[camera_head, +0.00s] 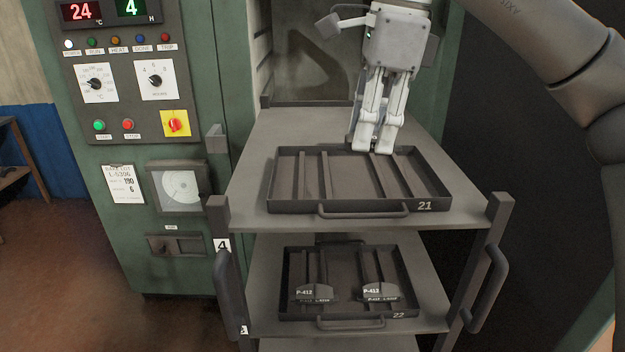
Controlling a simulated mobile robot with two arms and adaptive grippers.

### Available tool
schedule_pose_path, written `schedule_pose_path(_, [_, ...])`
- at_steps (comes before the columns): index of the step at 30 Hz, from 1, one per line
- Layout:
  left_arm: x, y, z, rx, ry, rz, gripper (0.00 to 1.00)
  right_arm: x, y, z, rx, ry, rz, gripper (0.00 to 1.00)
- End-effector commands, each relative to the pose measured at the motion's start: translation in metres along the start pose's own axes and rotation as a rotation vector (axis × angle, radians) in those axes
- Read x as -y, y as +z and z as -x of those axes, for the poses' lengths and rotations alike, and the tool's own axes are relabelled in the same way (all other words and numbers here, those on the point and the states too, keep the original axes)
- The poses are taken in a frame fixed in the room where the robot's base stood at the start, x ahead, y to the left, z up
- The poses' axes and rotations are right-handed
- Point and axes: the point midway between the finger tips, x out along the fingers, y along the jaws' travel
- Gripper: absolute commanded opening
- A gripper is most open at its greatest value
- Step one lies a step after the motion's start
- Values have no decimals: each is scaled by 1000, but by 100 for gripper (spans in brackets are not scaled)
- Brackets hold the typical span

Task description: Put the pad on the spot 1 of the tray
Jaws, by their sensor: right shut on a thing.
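The upper tray (338,207), dark metal and marked 21, sits on the upper rack shelf. It has raised ribs, and no pad shows lying in it. My right gripper (371,144) points down at the tray's back edge, right of its middle. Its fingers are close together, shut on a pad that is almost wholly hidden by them. I cannot tell whether the held pad touches the tray. Spot numbers are not readable. My left gripper is out of view.
A lower tray (289,316) marked 22 holds a left pad (314,293) and a right pad (376,292) near its front. Rack posts and handles stand at both sides. A green control cabinet (215,100) stands left. Bare upper shelf (290,128) lies behind tray 21.

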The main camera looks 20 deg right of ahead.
Motion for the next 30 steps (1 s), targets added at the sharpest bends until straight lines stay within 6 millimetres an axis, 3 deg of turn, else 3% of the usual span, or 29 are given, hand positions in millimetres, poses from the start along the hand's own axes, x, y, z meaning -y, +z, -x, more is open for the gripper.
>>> schedule_pose_path(9, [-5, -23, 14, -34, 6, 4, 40, 52, 41, -39, 1, 8, 2, 1])
schedule_pose_path(15, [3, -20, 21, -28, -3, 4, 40, 71, 51, -73, -2, 5, 1, 1])
schedule_pose_path(26, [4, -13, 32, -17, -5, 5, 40, 87, 60, -103, -2, 3, 1, 1])
schedule_pose_path(30, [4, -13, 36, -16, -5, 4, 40, 86, 58, -125, -1, 3, 1, 1])
